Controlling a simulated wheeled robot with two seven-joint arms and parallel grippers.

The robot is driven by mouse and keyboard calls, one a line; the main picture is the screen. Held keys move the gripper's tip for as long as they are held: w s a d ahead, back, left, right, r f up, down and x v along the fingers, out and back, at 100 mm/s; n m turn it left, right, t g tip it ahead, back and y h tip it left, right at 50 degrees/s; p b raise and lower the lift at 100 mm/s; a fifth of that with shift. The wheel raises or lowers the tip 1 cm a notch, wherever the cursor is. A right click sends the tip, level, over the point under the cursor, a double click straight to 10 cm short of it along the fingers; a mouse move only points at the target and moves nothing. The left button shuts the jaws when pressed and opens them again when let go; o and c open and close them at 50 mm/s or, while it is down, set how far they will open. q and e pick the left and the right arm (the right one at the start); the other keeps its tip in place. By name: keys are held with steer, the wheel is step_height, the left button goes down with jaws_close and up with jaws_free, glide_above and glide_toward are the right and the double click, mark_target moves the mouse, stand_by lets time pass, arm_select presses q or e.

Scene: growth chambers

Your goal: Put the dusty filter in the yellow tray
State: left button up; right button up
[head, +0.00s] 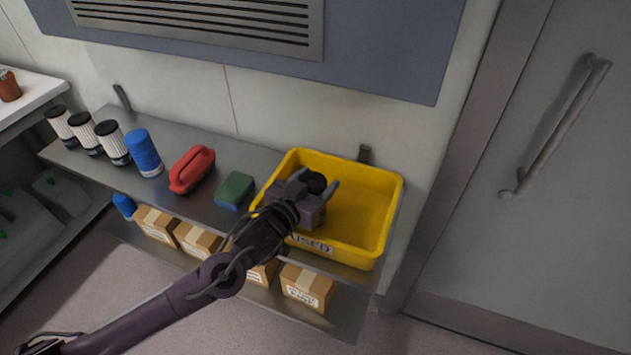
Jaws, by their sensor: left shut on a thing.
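The yellow tray (385,225) stands at the right end of the metal shelf, with a label on its front ending in "USED". My left gripper (317,181) is over the left part of the tray, reaching in across its front left side. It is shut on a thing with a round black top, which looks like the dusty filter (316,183). The gripper hides most of its body, so I cannot see dust or whether it touches the tray floor. The right part of the tray is empty. My right gripper is not in view.
Several white filters with black tops (112,143) stand at the shelf's left. Cardboard boxes (306,286) sit on the lower shelf. A grey door (540,170) is at right.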

arm_select(q)
steer(key=shift+f, duration=0.15)
steer(key=o, duration=0.8)
steer(key=shift+o, duration=1.4)
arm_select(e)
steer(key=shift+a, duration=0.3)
arm_select(q)
steer(key=shift+r, duration=0.2)
steer(key=shift+s+a, duration=0.1)
steer(key=shift+s, duration=0.25)
steer(key=b+v, duration=0.1)
steer(key=v, duration=1)
steer(key=shift+s, duration=0.15)
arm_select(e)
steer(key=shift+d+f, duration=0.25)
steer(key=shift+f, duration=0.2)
